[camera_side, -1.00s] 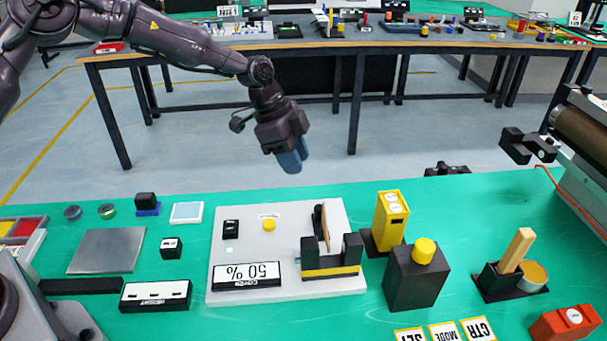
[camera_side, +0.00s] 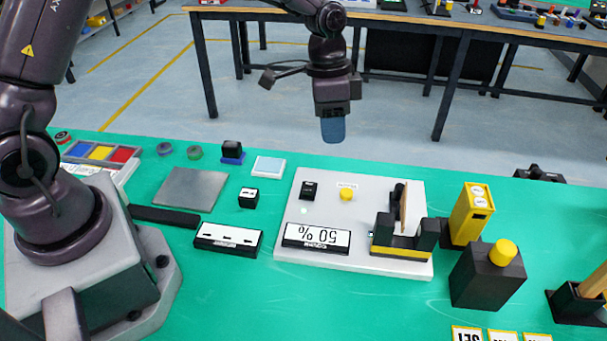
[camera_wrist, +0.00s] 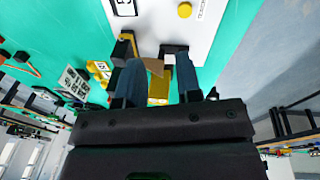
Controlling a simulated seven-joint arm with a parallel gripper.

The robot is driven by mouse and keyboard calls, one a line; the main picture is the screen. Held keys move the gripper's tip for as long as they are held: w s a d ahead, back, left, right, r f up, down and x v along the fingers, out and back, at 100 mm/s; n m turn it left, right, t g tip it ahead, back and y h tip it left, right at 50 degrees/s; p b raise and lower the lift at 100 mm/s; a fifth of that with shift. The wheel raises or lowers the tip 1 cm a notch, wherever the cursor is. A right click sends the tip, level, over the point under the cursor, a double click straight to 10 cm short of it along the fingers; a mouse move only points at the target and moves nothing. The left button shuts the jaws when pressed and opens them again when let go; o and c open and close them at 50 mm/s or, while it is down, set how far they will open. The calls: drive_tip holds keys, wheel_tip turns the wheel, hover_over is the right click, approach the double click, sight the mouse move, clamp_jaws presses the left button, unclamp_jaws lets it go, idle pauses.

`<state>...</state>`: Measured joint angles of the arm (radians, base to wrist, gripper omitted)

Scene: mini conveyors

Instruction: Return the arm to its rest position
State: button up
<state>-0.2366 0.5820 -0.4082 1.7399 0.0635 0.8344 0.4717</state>
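My gripper (camera_side: 335,132) hangs in the air above the far edge of the green table (camera_side: 560,225), pointing down with blue-grey fingers. It is clear of everything on the table. In the wrist view its two fingers (camera_wrist: 157,70) stand apart with a gap between them, so it is open and appears empty. Through the gap the wrist view shows part of the fixture on the white board (camera_wrist: 150,35), well beyond the fingers. My arm reaches over from the left in the side view.
The white board (camera_side: 380,265) carries a "50 %" display (camera_side: 317,237), a yellow button (camera_side: 347,194) and a black-and-yellow fixture (camera_side: 405,240). A yellow block (camera_side: 470,215) and a black box with a yellow knob (camera_side: 487,277) stand to its right. A wooden bench (camera_side: 440,22) stands behind.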

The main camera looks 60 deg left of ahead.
drive_tip(key=s+a+r+n+t+y, duration=0.1)
drive_tip(key=s+a+r+n+t, duration=0.1)
drive_tip(key=s+r, duration=0.6)
drive_tip(key=s+a+r+n+t+y, duration=0.1)
drive_tip(key=s+a+r+n+t, duration=0.2)
drive_tip(key=s+r, duration=0.5)
drive_tip(key=shift+s+a+r+n+t, duration=0.25)
drive_tip(key=shift+s+a+n, duration=0.6)
drive_tip(key=shift+s, duration=2.5)
